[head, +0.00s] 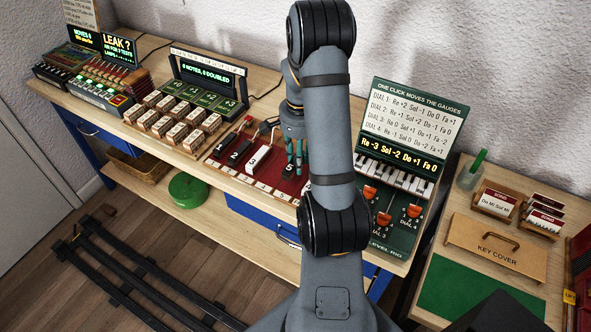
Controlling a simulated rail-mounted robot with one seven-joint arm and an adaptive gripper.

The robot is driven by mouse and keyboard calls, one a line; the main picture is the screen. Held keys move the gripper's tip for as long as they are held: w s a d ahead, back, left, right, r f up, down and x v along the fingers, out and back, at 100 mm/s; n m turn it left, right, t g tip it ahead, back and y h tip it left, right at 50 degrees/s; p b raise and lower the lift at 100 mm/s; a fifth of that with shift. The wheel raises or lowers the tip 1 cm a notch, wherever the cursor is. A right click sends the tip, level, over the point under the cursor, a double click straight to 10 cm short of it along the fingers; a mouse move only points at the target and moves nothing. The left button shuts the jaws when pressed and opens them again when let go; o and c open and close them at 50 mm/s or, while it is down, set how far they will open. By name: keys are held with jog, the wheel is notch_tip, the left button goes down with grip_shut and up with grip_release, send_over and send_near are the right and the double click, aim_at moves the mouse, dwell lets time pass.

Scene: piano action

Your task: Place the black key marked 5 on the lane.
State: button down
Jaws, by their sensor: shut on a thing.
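My gripper (295,153), with teal fingers, points down over the red board and is shut on the black key marked 5 (289,171). The key is low over the board's right part; I cannot tell whether it touches the board. The lane appears to be the red board (223,147) with a pale numbered strip (249,184) along its front. A black key (239,153) and a white key (258,158) lie on it to the left. My arm hides the board's right end.
Rows of labelled blocks (170,122) stand left of the board under a green display (207,74). A dial panel with piano keys (409,183) stands to the right. A key cover (497,247) lies on the right table. Red-tipped pieces (246,122) are behind the keys.

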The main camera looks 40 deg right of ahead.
aim_at(298, 177)
jog(key=shift+a+f, duration=0.1)
jog(key=shift+f, duration=1.95)
jog(key=shift+f, duration=0.1)
jog(key=shift+f, duration=0.15)
jog(key=c, duration=1.4)
grip_release()
jog(key=shift+o, duration=0.2)
jog(key=shift+r, duration=0.6)
notch_tip(298, 177, up, 11)
jog(key=shift+r, duration=0.15)
